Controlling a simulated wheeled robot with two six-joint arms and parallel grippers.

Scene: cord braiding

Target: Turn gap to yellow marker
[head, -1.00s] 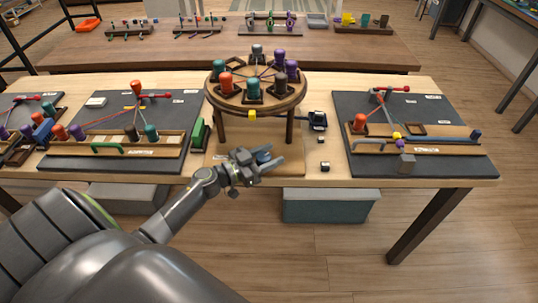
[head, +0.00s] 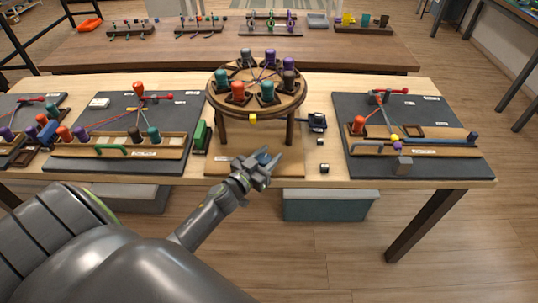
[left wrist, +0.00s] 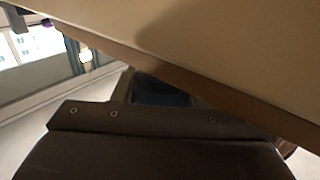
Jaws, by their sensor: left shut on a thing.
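A round wooden disc (head: 262,108) stands on legs above a wooden base (head: 225,163). Teal, red, purple and dark bobbins ring its top, with thin cords running to the centre. The yellow marker (head: 253,118) is at the front rim, roughly below the space between a red bobbin (head: 237,91) and a teal bobbin (head: 267,91). I cannot make out a clearly empty bobbin place. My right gripper is not in view.
Dark boards with wooden racks stand on the left (head: 95,165) and right (head: 425,172) of the table. A green block (head: 202,136) is left of the stand; a small black device (head: 317,122) is right. The left wrist view is mostly plain surfaces.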

